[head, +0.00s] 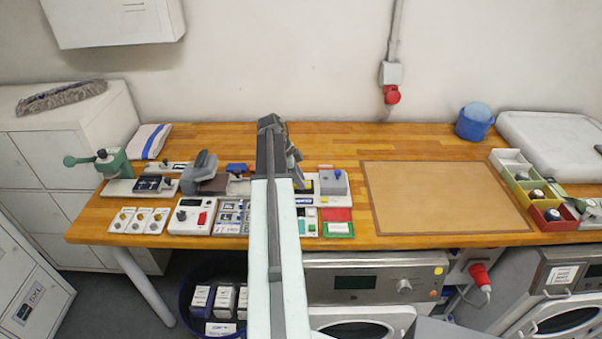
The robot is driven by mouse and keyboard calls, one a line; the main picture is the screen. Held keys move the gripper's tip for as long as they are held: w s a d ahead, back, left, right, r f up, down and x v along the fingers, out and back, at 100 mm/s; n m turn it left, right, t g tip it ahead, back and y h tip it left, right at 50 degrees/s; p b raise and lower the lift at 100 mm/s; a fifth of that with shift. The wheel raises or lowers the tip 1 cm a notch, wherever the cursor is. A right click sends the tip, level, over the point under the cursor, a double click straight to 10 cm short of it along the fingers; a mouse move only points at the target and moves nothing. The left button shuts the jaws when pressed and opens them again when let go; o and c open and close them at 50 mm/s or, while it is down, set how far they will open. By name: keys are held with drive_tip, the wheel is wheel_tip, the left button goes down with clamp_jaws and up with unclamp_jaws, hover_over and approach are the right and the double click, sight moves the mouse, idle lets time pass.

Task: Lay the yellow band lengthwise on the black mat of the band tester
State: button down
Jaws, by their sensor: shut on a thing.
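My arm reaches up the middle of the head view over the bench. My gripper (294,158) shows only in part at its far end, beside the dark arm link. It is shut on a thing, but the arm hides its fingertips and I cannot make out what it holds. I cannot pick out the yellow band for certain. Just right of the arm stands a white-based device with a grey box (333,183). A dark part with a little yellow shows at its left, partly covered by my arm. I cannot tell whether this is the band tester; its black mat is not clear.
A green lever press (112,163) and a grey clamp device (203,176) stand left of the arm. White switch boxes (140,221) line the front edge. A tan mat (445,197) lies clear at right, with coloured bins (522,190) beyond it.

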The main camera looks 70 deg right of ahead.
drive_tip(key=s+a, duration=0.1)
drive_tip(key=a, duration=0.2)
drive_tip(key=s+a+r+p, duration=0.1)
drive_tip(key=s+a, duration=0.1)
drive_tip(key=a, duration=0.2)
drive_tip(key=s+a, duration=0.2)
drive_tip(key=a, duration=0.2)
drive_tip(key=shift+r, duration=0.25)
drive_tip(key=shift+a+r+p, duration=0.15)
drive_tip(key=shift+a+p, duration=0.1)
drive_tip(key=shift+p, duration=0.15)
drive_tip(key=w+d, duration=0.2)
drive_tip(key=d, duration=0.3)
drive_tip(key=w+d+f+b, duration=0.1)
drive_tip(key=w+d, duration=0.1)
drive_tip(key=d, duration=0.2)
drive_tip(key=w+d, duration=0.2)
drive_tip(key=d, duration=0.3)
drive_tip(key=shift+d+f+b, duration=0.3)
drive_tip(key=f+b, duration=0.4)
drive_tip(key=shift+w+d, duration=0.2)
drive_tip(key=shift+d, duration=0.05)
drive_tip(key=shift+r, duration=0.2)
drive_tip(key=c, duration=1.5)
unclamp_jaws()
drive_tip(key=shift+f, duration=0.2)
drive_tip(key=o, duration=0.4)
drive_tip(key=shift+r, duration=0.15)
